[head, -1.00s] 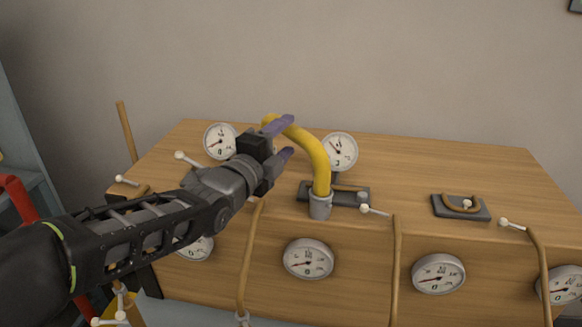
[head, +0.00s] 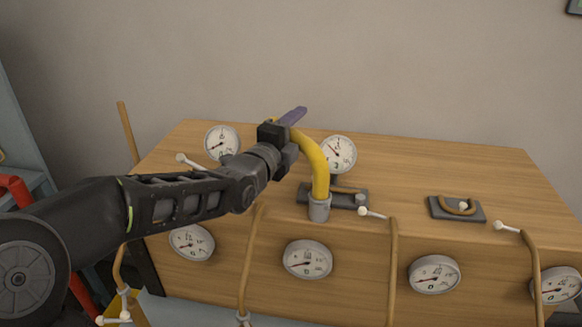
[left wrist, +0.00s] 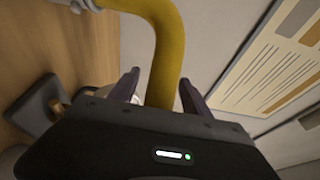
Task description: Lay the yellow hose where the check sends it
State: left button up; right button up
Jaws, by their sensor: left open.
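The yellow hose (head: 315,168) rises from a grey collar (head: 319,208) at the bench's front edge and arches up and left. My open left gripper (head: 288,122) is at its upper end. In the left wrist view the hose (left wrist: 169,45) runs between the two spread fingers (left wrist: 158,82); I cannot tell if they touch it. The far end of the hose is hidden behind the gripper. A gauge (head: 338,154) stands behind the hose with its needle up-left. Another gauge (head: 221,142) stands left of the gripper, its needle low-left. My right gripper is out of view.
The wooden bench (head: 400,180) carries a dark plate (head: 433,208) with a brown loop at right. Several gauges, such as one (head: 307,259), line its front among brown pipes (head: 393,265) with white-knobbed levers. A red pipe (head: 18,190) stands at far left. The bench top's right side is mostly clear.

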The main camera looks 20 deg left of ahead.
pick_arm(q)
jog(key=shift+c, duration=0.6)
grip_shut()
dwell(0.3)
dwell(0.8)
jog(key=shift+r, duration=0.1)
